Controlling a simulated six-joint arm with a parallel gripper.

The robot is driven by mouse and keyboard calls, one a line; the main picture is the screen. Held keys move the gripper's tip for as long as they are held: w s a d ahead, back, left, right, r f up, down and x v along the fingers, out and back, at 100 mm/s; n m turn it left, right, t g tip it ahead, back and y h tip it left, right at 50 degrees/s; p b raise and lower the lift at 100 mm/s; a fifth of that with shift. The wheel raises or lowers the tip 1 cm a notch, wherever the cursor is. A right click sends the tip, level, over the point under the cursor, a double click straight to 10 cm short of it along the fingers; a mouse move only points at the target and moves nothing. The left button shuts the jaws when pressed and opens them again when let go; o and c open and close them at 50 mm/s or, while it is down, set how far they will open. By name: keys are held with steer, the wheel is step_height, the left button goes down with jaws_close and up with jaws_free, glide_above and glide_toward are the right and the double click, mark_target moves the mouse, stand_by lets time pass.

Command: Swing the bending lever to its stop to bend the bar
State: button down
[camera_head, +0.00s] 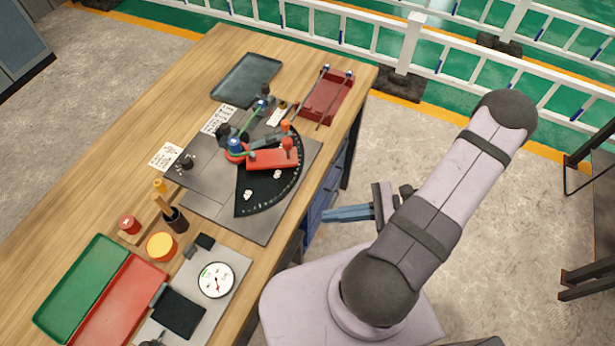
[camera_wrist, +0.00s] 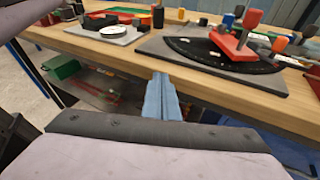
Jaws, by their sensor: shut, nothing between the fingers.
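The bending lever (camera_head: 271,159) is a red arm with an upright red knob, lying over a black quarter-circle dial (camera_head: 263,190) on a grey plate (camera_head: 209,193). The lever also shows in the wrist view (camera_wrist: 232,45), at the upper right. A thin greenish bar (camera_head: 251,121) runs from near the blue-topped pivot toward the back. My gripper (camera_head: 327,215) is blue and shut with nothing in it. It is beyond the table's right edge, apart from the lever. In the wrist view my gripper (camera_wrist: 160,82) points toward the table edge.
A red tray (camera_head: 327,95) with thin rods and a dark tray (camera_head: 246,78) lie at the back. The table edge (camera_wrist: 100,62) lies before my gripper.

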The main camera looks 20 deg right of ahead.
steer(key=m+t+h, duration=0.1)
steer(key=m+t, duration=0.2)
steer(key=m, duration=0.5)
steer(key=d+m+t+h+b, duration=0.1)
steer(key=m+t, duration=0.3)
steer(key=m, duration=0.4)
steer(key=m+t+h, duration=0.2)
steer(key=m+t, duration=0.1)
steer(key=m, duration=0.5)
steer(key=shift+w+d+f+m+t+h+b, duration=0.1)
steer(key=shift+w+d+m+t+h+b, duration=0.2)
steer(key=shift+d+m+h+b, duration=0.1)
glide_toward(294, 167)
steer(key=shift+w+a+b, duration=0.15)
steer(key=shift+a+b, duration=0.2)
steer(key=shift+a, duration=1.45)
steer(key=shift+w+d, duration=0.2)
steer(key=shift+w, duration=0.85)
steer(key=shift+w+d, duration=0.25)
steer(key=shift+w, duration=0.85)
